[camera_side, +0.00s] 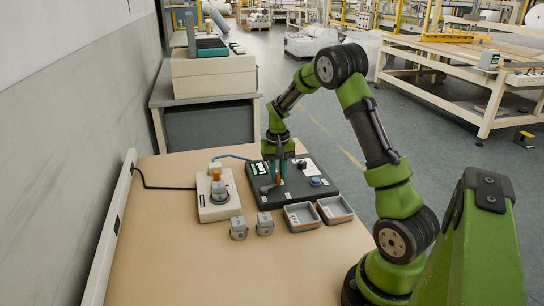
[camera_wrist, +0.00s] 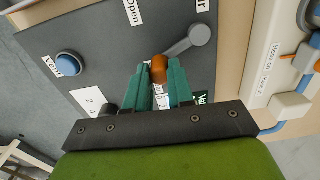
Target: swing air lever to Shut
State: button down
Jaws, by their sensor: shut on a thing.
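The air lever (camera_wrist: 183,48) is a grey arm on a round hub on the dark panel (camera_side: 308,193), beside a label reading "Air" in part. Its arm points down-left in the wrist view and ends in an orange knob (camera_wrist: 159,68). My gripper (camera_wrist: 159,76) is shut on this knob, with one green fingertip on each side. In the side view my gripper (camera_side: 278,176) reaches down over the left part of the panel, with the orange knob (camera_side: 278,178) between its fingers. An "Open" label (camera_wrist: 133,11) lies up-left of the knob.
A blue button (camera_wrist: 68,63) sits on the panel. A pale box (camera_side: 213,210) with an orange-and-grey knob stands left of the panel. The table's front is clear.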

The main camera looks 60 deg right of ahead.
jog(key=shift+w+d+n, duration=0.1)
jog(key=shift+w+n, duration=0.15)
jog(key=shift+n, duration=0.25)
jog(key=c, duration=1)
grip_release()
jog(key=shift+o, duration=0.2)
jog(key=shift+r, duration=0.1)
notch_tip(320, 180, up, 17)
